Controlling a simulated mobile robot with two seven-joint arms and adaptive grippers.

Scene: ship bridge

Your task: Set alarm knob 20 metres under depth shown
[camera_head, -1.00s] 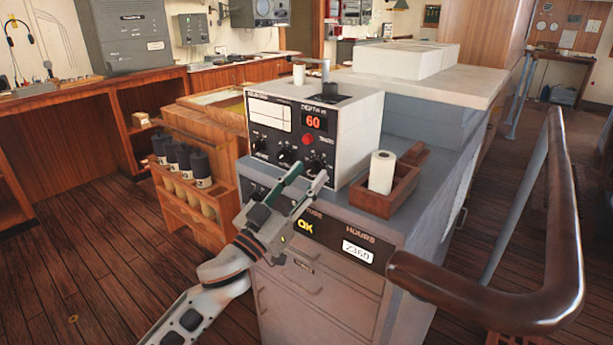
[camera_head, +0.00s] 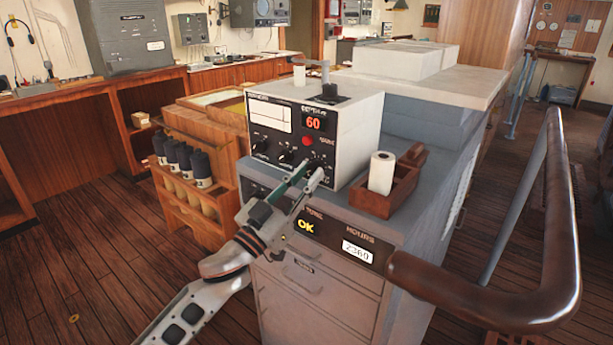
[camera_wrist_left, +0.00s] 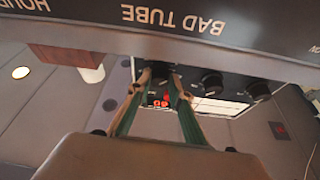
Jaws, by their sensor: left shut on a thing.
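The depth unit (camera_head: 345,140) is a white box with a black front panel on the grey cabinet. Its red depth display (camera_head: 313,124) reads 60. Two dark knobs show at the left (camera_head: 260,146) and middle (camera_head: 284,157) of its lower row. My left gripper (camera_head: 309,170) is at the rightmost knob, shut on it; its fingers hide most of that knob and its label. In the upside-down left wrist view, this knob (camera_wrist_left: 161,70) sits between the fingertips. The setting of its pointer cannot be read. My right gripper is not in view.
A red button (camera_head: 307,141) sits below the display. A wooden tray (camera_head: 375,203) with a white roll (camera_head: 381,172) stands right of the unit. A brown handrail (camera_head: 480,305) is at the front right.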

